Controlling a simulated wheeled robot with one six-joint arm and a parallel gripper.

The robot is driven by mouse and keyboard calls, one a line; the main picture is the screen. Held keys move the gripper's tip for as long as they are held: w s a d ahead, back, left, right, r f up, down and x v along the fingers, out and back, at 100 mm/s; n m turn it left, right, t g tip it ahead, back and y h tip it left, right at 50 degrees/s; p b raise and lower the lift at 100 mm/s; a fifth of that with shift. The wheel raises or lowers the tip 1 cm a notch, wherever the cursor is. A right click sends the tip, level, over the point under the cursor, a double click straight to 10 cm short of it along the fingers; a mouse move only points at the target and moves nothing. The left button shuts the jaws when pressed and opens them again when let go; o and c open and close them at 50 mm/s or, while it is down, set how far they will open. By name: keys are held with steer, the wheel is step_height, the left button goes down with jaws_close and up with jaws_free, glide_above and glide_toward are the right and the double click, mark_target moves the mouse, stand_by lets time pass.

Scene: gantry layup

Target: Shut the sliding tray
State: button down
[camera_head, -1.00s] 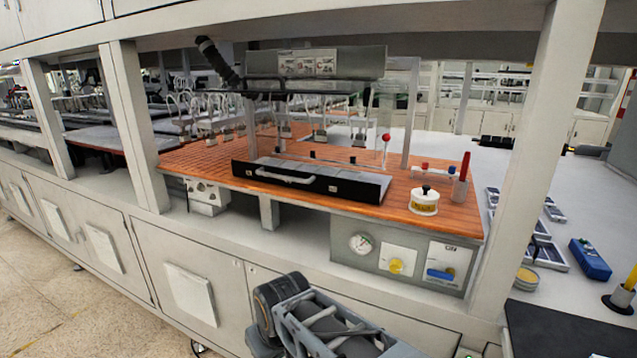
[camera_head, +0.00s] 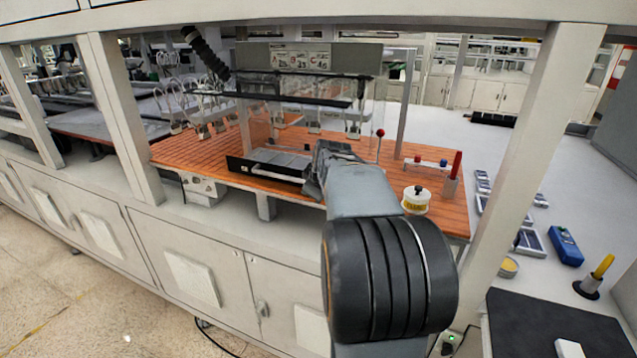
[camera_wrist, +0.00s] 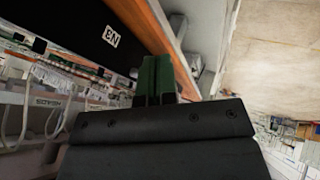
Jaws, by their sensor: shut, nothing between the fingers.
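The sliding tray (camera_head: 240,165) has a black front and a pale grey inside. It stands out from under the clear-walled apparatus on the orange-brown slatted bench top. My arm hides the right part of its front, and I cannot make out its handle. My gripper (camera_head: 313,186) is at the right part of the tray front in the head view; I cannot tell whether it touches. In the wrist view my gripper (camera_wrist: 155,75) has its green fingers shut and empty. A dark panel (camera_wrist: 60,22) with a white label lies up and left of the fingertips, probably the tray front.
A white pot with a black knob (camera_head: 416,202) stands right of my arm. A red-knobbed lever (camera_head: 380,134) rises behind it, and a red rod in a holder (camera_head: 455,170) stands farther right. Shelf posts (camera_head: 515,150) flank the bench.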

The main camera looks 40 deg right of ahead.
steer(key=shift+w+d+f+p, duration=0.45)
steer(key=shift+w+d, duration=0.15)
steer(key=shift+d, duration=0.1)
steer(key=shift+w+d+f+p, duration=0.3)
steer(key=shift+w+d+f, duration=0.15)
steer(key=shift+w+d, duration=0.25)
steer(key=shift+w+d+f+p, duration=0.45)
steer(key=shift+w+d, duration=0.1)
steer(key=shift+d, duration=0.2)
